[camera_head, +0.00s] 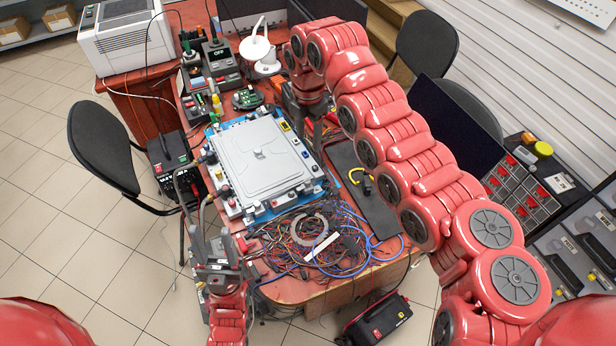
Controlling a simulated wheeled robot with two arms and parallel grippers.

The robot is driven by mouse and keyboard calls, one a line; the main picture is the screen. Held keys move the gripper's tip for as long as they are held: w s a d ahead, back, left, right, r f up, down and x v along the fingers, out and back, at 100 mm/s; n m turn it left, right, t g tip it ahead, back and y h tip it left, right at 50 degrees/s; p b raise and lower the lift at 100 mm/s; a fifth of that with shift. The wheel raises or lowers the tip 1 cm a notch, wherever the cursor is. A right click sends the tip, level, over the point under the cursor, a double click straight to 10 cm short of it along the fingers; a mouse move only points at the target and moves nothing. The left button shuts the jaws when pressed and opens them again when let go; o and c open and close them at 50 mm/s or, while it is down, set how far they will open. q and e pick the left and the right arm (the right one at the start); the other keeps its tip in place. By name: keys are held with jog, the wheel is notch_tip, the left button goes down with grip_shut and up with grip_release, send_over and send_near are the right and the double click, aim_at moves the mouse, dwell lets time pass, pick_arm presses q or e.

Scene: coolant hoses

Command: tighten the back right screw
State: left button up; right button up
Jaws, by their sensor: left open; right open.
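A grey device with a flat metal lid (262,158) lies on a blue mat on the cluttered table. Small fittings and connectors line its edges; the back right screw is too small to tell apart from them. My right gripper (314,138) points down beside the device's back right side, its fingers open; my red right arm hides part of the table behind it. I cannot tell whether its fingers touch anything. My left gripper (213,243) is open and empty, pointing up near the device's front left corner. Hoses or cables (184,180) run along the device's left side.
A tangle of coloured wires (325,240) lies in front of the device. A dark tray (360,190) is to its right. Tools and boxes crowd the table's back, with a white lamp (256,47). A black unit (170,162) stands left of the table. Chairs stand on both sides.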

aim_at(308, 180)
notch_tip(308, 180, down, 16)
jog(key=p, duration=0.3)
jog(key=shift+a+r, duration=0.15)
jog(key=shift+r, duration=0.1)
jog(key=shift+f, duration=0.6)
